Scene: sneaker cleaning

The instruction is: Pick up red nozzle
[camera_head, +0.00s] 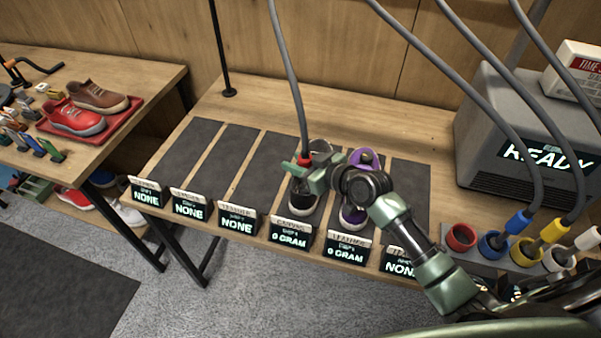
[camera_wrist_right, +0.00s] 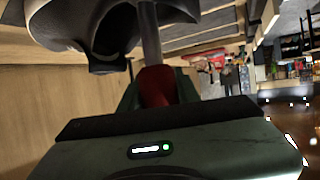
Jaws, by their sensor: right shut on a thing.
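The red nozzle (camera_head: 304,159) is on the end of a grey hose that comes down from above. My right gripper (camera_head: 312,172) is shut on it, above a dark sneaker with a white sole (camera_head: 303,195) on one of the dark mats. In the right wrist view the red nozzle (camera_wrist_right: 157,87) sits between the fingers, with the grey hose running up from it. Part of the sneaker is hidden behind the gripper. My left gripper is not in view.
A purple sneaker (camera_head: 352,214) stands right of the dark one, partly behind my arm. Small displays (camera_head: 237,219) line the table's front edge. Red (camera_head: 461,237), blue, yellow and white holders are at the right. A grey machine (camera_head: 520,125) reads READY. Left mats are empty.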

